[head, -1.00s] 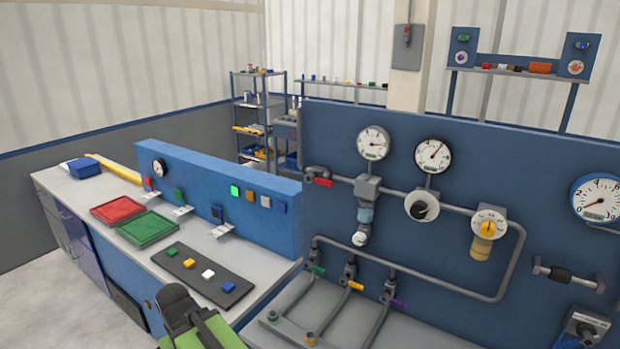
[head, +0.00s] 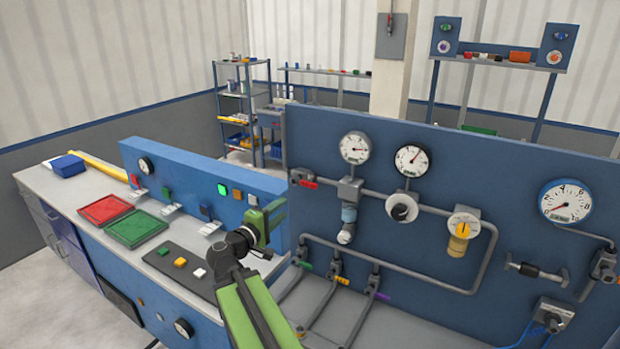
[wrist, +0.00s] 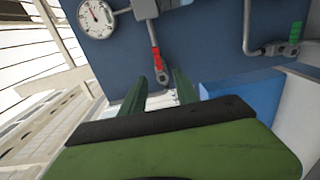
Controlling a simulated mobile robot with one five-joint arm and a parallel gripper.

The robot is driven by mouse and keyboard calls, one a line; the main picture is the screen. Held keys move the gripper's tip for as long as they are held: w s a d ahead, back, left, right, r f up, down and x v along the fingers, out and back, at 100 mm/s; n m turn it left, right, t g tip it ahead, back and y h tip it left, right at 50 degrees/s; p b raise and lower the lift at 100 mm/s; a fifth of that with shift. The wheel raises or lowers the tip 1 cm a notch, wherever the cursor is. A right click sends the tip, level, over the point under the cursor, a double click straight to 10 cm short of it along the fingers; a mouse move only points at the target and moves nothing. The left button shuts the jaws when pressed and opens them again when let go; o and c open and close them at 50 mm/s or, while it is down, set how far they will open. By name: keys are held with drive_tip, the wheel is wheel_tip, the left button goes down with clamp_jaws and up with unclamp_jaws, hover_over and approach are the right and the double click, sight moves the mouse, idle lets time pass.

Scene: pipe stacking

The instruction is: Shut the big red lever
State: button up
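The red lever (head: 303,183) sits at the left end of the upper grey pipe on the blue panel, lying roughly along the pipe. In the wrist view the red lever (wrist: 158,59) shows straight ahead, just beyond the gap between the fingers. My gripper (head: 281,212) is in front of the panel's left edge, below and left of the lever in the head view. In the wrist view my gripper's two green fingers (wrist: 158,88) are apart with nothing held between them. I see no contact with the lever.
The blue panel (head: 440,170) carries gauges and pipes. A lower pipe has green, orange and purple handles (head: 342,280). To the left, a bench with a low blue wall (head: 225,180) holds red and green trays (head: 136,228) and colored blocks.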

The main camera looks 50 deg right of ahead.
sight(309, 186)
drive_tip(key=x, duration=1.7)
drive_tip(key=shift+w+d+r, duration=0.2)
drive_tip(key=shift+d+r, duration=0.05)
drive_tip(key=shift+r, duration=0.05)
clamp_jaws()
idle(0.5)
